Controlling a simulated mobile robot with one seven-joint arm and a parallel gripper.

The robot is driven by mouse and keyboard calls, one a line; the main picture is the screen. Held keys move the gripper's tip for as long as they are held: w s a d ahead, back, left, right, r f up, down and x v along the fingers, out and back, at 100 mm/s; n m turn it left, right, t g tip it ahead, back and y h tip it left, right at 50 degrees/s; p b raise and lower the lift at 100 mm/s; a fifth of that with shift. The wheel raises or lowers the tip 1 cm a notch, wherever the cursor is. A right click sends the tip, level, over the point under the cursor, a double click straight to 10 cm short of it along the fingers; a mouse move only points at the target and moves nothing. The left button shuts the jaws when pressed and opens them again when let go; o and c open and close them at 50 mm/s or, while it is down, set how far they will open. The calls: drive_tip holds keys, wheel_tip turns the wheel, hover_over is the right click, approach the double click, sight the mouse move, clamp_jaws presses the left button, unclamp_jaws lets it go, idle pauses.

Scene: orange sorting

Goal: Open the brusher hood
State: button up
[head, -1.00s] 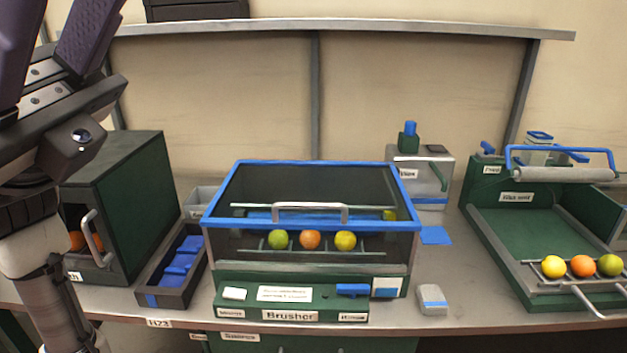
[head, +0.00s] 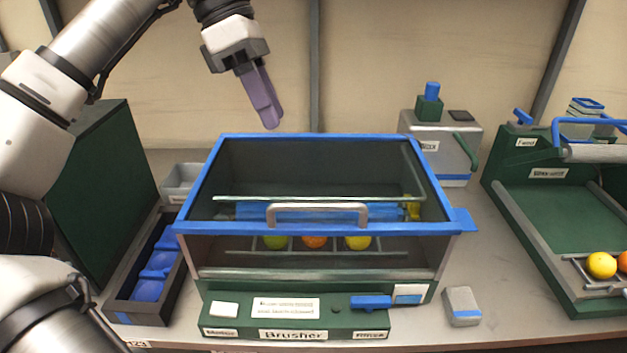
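The brusher (head: 290,334) stands in the middle of the bench. Its hood (head: 196,228) has a blue frame with dark clear panels and is down. A grey bar handle (head: 318,207) runs along the hood's front top edge. Through the front panel I see a green fruit (head: 275,242), an orange one (head: 314,241) and a yellow one (head: 357,242) in a row on a rack. My gripper (head: 271,124), with purple fingers, points down above the back edge of the hood, apart from the handle. Its fingers overlap in this view, so I cannot see any gap between them.
A dark green box (head: 100,190) stands left, with a tray of blue pieces (head: 108,312) beside it. A grey device (head: 440,130) stands behind right. A green machine (head: 548,215) with fruit stands at right. A small grey block (head: 462,305) lies right of the brusher.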

drive_tip(key=b+x, duration=0.1)
drive_tip(key=x, duration=1.2)
drive_tip(key=shift+s+d+f, duration=0.1)
drive_tip(key=shift+d+f, duration=0.05)
drive_tip(key=shift+f, duration=0.15)
drive_tip(key=shift+c, duration=0.4)
clamp_jaws()
